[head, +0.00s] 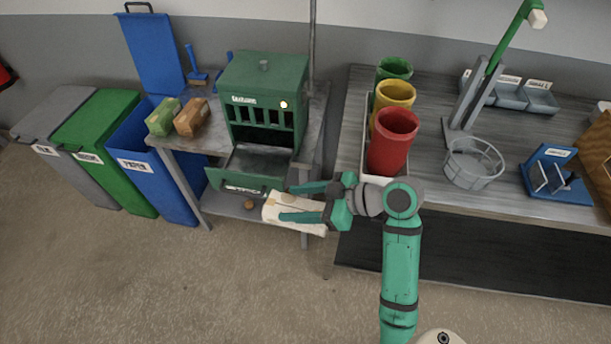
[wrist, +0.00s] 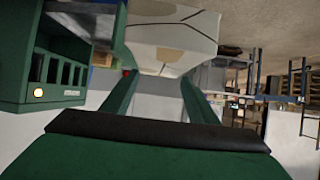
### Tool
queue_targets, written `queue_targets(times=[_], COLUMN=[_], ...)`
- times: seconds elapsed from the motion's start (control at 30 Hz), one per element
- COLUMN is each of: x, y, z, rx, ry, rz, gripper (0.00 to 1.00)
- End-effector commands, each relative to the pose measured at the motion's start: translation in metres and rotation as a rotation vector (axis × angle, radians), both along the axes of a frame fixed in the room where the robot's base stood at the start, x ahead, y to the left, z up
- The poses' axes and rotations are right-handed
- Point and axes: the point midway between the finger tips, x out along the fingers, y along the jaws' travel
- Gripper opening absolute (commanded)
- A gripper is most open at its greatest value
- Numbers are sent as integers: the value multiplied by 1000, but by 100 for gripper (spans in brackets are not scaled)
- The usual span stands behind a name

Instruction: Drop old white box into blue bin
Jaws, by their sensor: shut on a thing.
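The white box (head: 284,212), with tan patches, is between the fingers of my gripper (head: 300,203), which is shut on it. It is held in front of the green machine's open drawer. In the wrist view the box (wrist: 170,32) fills the top middle, between the two green fingers of my gripper (wrist: 160,95). The blue bin (head: 150,170) stands at the left of the small table, its blue lid (head: 150,52) raised and its top open. My gripper is to the right of the bin and well apart from it.
A green machine (head: 264,90) with an open drawer (head: 245,178) stands on the small table (head: 190,140). A green package (head: 163,117) and a brown package (head: 192,117) sit by the bin. Green (head: 100,135) and grey (head: 50,115) bins have closed lids. Cups (head: 393,140) stand right.

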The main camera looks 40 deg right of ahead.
Motion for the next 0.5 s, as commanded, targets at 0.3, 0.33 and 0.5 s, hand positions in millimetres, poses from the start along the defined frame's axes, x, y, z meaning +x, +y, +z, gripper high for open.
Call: queue_targets(times=[0.3, 0.33, 0.5], x=[23, 25, 37], y=[39, 43, 66], z=[-59, -65, -101], rx=[10, 10, 11], ry=[0, -1, 1], rz=[-110, -122, -187], gripper=[27, 27, 27])
